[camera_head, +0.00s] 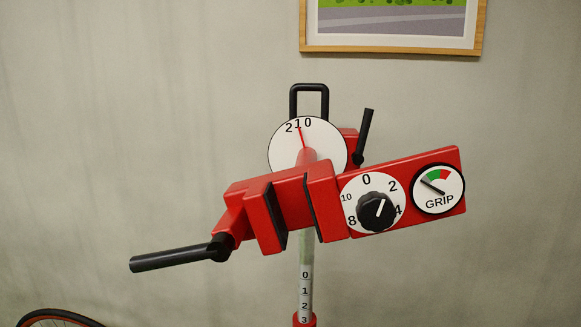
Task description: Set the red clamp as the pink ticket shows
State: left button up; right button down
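The red clamp (264,222) sits on top of a silver post (305,262), its head tilted up to the right. Its two black-padded jaws stand apart with nothing visible between them. A long black handle (175,258) sticks out at the left; a short black lever (364,136) leans up at the back right. The white angle dial's (283,151) red pointer is at about 1. The black knob's (373,213) white mark points up and right, roughly toward 2. The GRIP gauge's (439,188) needle lies left of the green band. The pink ticket and both grippers are out of view.
The post carries a scale reading 0 to 3, with a red collar (304,320) near 3. A black loop (309,88) rises behind the dial. A red-rimmed wheel (58,318) shows at the lower left. A framed picture (391,48) hangs on the plain wall; space around the clamp looks clear.

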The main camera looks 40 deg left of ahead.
aim_at(310, 194)
jog(key=k+j+z, duration=0.1)
jog(key=k+j, duration=0.6)
jog(key=k+j+z, duration=0.1)
jog(key=k+j, duration=0.5)
jog(key=k, duration=0.1)
